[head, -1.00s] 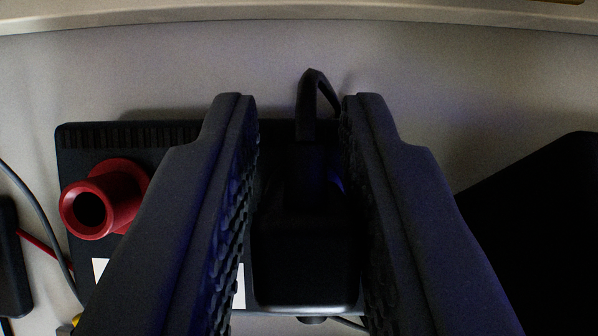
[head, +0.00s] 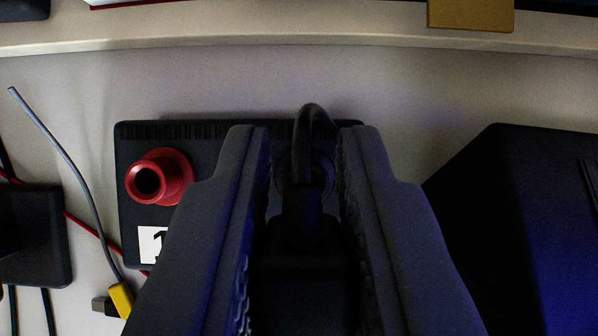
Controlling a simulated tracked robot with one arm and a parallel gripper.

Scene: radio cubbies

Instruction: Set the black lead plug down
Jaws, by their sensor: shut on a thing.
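My gripper (head: 304,135) comes up from the bottom of the head view, with one dark padded finger on each side. It is shut on the black lead plug (head: 302,265), a dark block low between the fingers. The plug's black lead (head: 311,112) bends in a loop beyond the fingertips. Behind them is a black box (head: 220,140) with a red round socket (head: 158,178) and a white label, partly covered by the left finger. A dark round shape shows behind the lead, too dim to make out. The plug's lower end is lost in shadow.
A large black case (head: 510,220) stands close on the right. On the left are a dark block (head: 35,235), red and grey wires and a yellow-sleeved connector (head: 121,298).

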